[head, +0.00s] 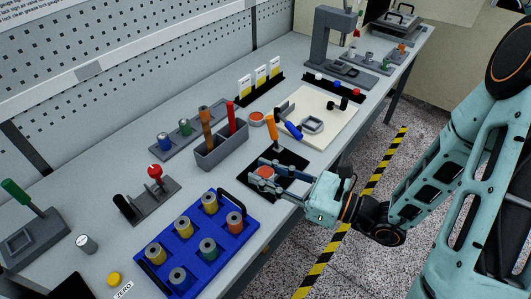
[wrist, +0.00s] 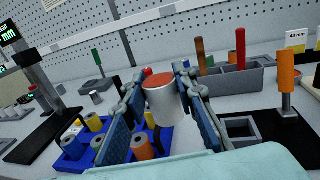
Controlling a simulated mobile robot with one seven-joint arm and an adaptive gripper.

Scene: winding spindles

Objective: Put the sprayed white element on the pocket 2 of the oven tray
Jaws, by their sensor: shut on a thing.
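My gripper (head: 262,172) is shut on a pale white-grey cylinder with an orange-red top, the white element (wrist: 161,104). In the wrist view it stands nearly upright between the two fingers. In the head view mostly its orange-red top (head: 265,172) shows, above the black mat. No pocket number is readable, and I cannot tell for sure which tray is the oven tray. A dark grey tray with handles (head: 399,18) stands at the far end of the bench. A blue tray (head: 222,258) with several coloured spools in its pockets is nearer, left of my gripper.
A grey organizer (head: 222,152) with upright handles stands behind my gripper. An orange-handled tool (head: 270,130) rises beside the black mat. A cream board (head: 335,110) with small parts lies beyond. A grey press-like stand (head: 322,40) and a grey strip of spools (head: 376,66) are farther off.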

